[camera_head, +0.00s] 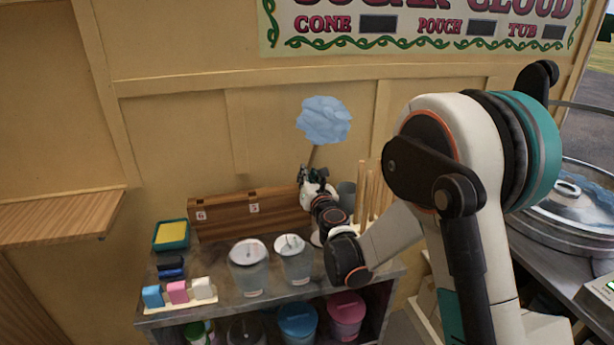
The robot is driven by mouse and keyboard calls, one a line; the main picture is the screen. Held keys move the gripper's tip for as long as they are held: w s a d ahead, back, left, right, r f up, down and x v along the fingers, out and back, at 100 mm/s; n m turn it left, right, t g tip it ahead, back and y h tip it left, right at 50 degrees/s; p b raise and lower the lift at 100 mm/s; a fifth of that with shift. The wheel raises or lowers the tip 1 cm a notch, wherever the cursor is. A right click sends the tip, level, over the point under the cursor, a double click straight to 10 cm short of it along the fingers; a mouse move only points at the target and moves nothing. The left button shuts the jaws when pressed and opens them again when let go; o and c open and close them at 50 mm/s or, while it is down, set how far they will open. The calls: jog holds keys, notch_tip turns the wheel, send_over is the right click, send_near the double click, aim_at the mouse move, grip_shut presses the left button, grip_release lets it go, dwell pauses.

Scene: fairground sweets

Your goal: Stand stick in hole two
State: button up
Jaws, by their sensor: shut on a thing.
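A stick (313,157) carries blue candy floss (324,120) at its top. My gripper (309,174) is shut on the stick's lower part and holds it almost upright, tilted a little to the right. A long wooden block (235,224) stands against the back wall on the table, to the left of and below my gripper. Its front shows labels 6 (201,216) and 5 (254,208). My gripper and arm hide its right part, and I cannot make out hole two or its label. The stick's lower end is hidden at the gripper.
Two lidded tubs (249,277) (294,268) stand at the table's front. Bare sticks (370,190) stand upright right of my gripper, near a grey cup (347,193). A green tray with a yellow pad (171,235) and coloured blocks (178,291) are on the left.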

aim_at(296, 190)
jog(key=shift+f+b, duration=0.5)
jog(key=shift+f, duration=0.15)
jog(key=o, duration=0.8)
jog(key=shift+s, duration=0.1)
jog(key=shift+d, duration=0.1)
jog(key=shift+s+a+b, duration=0.15)
jog(key=shift+s+a, duration=0.2)
jog(key=shift+a, duration=0.5)
jog(key=shift+s+a+b, duration=0.15)
jog(key=shift+s+a, duration=0.15)
jog(key=shift+a, duration=0.5)
dwell(0.4)
jog(key=shift+s+d, duration=0.3)
jog(key=shift+d, duration=0.25)
dwell(0.6)
jog(key=shift+o, duration=0.5)
jog(key=shift+o, duration=0.9)
jog(key=shift+s+d, duration=0.1)
